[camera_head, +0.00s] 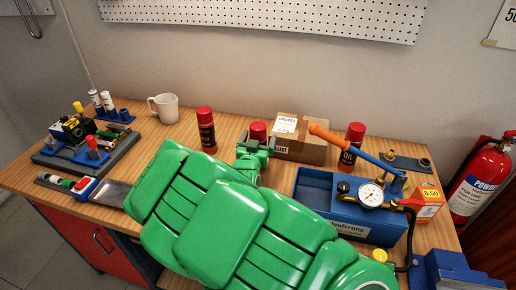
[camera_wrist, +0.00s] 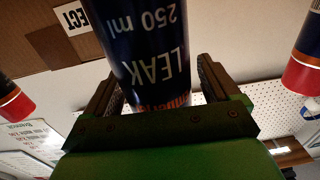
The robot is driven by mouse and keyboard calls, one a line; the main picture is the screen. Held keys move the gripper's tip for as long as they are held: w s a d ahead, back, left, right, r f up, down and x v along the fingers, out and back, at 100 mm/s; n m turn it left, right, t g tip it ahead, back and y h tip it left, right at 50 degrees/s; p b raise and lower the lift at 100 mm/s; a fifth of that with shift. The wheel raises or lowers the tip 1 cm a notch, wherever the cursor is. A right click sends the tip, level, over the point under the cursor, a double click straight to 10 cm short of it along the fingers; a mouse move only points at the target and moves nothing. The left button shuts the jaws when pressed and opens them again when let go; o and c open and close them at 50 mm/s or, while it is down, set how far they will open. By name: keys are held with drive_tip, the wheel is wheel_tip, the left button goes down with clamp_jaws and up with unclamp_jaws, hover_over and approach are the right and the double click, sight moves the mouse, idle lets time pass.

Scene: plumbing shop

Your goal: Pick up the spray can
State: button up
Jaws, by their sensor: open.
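Three spray cans with red caps and dark bodies stand on the wooden workbench (camera_head: 150,140). The middle spray can (camera_head: 258,131) is largely hidden behind my gripper (camera_head: 256,150) in the head view. In the wrist view, a dark spray can (camera_wrist: 148,50) with upside-down lettering "LEAK 250 ml" stands between the two fingers of my gripper (camera_wrist: 158,88). The fingers are open, one on each side of it; whether they touch it cannot be told. Another spray can (camera_head: 206,130) stands to the left, and one labelled OIL (camera_head: 351,146) to the right.
A cardboard box (camera_head: 308,150) stands close behind the middle can. A blue test pump (camera_head: 345,205) with gauge and orange-handled lever is at right. A white mug (camera_head: 166,108) and a tool rack (camera_head: 85,150) are at left. A fire extinguisher (camera_head: 480,180) is beyond the bench's right end.

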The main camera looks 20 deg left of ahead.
drive_tip(key=shift+w, duration=0.15)
drive_tip(key=c, duration=1.2)
drive_tip(key=shift+r, duration=0.1)
drive_tip(key=shift+c, duration=0.2)
